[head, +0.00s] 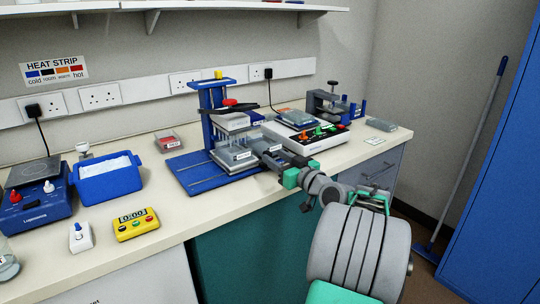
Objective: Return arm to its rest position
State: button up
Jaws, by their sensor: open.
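My arm reaches in from the lower right, over the front edge of the bench. My gripper (267,153) is at its far end, small in the picture, beside the right side of the blue stand (207,117). It is open. Its fingertips are close to the grey plate block (235,158) at the foot of the stand; I cannot tell whether they touch it. A pipette-like tool with a dark body and a red part (231,104) lies across the stand above a clear tip rack (232,122).
A white-topped control box (315,146) with coloured knobs stands behind my gripper. A blue tub (108,183), a yellow timer (136,225) and a blue stirrer (35,205) stand at the left. A blue cabinet (500,190) is at the right. A shelf (230,6) hangs above.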

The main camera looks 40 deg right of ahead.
jog(key=s, duration=0.3)
jog(key=shift+s+a, duration=0.1)
jog(key=shift+s, duration=0.25)
